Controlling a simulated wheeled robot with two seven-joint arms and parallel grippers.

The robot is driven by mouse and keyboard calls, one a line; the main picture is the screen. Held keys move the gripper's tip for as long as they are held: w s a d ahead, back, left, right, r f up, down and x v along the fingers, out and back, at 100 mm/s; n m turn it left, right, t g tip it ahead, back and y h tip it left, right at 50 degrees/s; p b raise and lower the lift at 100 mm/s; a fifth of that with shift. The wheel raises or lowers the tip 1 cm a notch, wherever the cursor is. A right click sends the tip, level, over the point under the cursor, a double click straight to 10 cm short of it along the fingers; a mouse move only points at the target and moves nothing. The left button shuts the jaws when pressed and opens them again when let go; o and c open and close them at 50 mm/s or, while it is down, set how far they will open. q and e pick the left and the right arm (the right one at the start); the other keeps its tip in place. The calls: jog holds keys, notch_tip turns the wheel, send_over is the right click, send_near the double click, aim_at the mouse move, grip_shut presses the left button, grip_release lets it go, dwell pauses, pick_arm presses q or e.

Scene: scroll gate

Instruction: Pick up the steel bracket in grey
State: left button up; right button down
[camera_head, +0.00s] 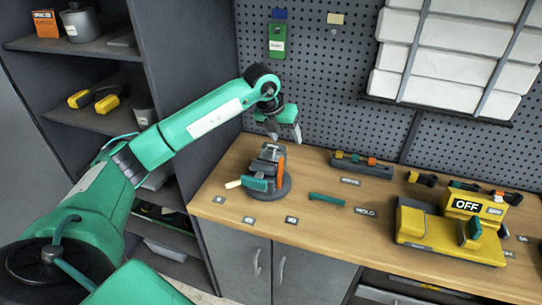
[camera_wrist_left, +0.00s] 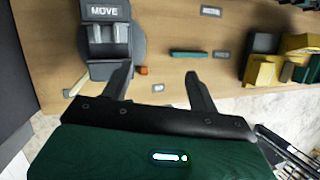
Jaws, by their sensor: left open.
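I cannot clearly pick out a grey steel bracket. A small vise (camera_head: 268,178) with orange and dark parts stands on a round dark base on the workbench. In the left wrist view the vise (camera_wrist_left: 108,42) has grey jaws and a plate reading "MOVE"; whether a bracket sits in it, I cannot tell. My left gripper (camera_head: 285,132) is open and empty, above the bench near the back panel and the vise. In the left wrist view its two fingers (camera_wrist_left: 158,72) are spread apart, with bare bench between them. My right gripper is not in view.
A green bar (camera_head: 327,199) lies on the wooden bench (camera_head: 345,235). A yellow machine (camera_head: 450,232) with an "OFF" sign stands at right. A grey tool rack (camera_head: 362,167) stands behind. The pegboard (camera_head: 330,95) closes the back; dark shelves (camera_head: 90,120) stand at left.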

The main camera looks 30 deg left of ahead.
pick_arm(q)
jog(key=a+r+n+y, duration=0.1)
jog(key=a+r+y, duration=0.2)
jog(key=a, duration=0.4)
jog(key=p, duration=0.3)
send_near(270, 154)
jog(key=shift+w+a+f+g, duration=0.1)
jog(key=shift+w+f+g, duration=0.2)
jog(key=shift+w+g, duration=0.1)
jog(key=p+x, duration=0.3)
jog(key=x, duration=0.1)
jog(key=shift+f, duration=0.35)
jog(key=shift+w+f, duration=0.1)
jog(key=shift+f, duration=0.4)
jog(key=c, duration=1)
jog(key=shift+c, duration=1)
jog(key=shift+r, duration=0.15)
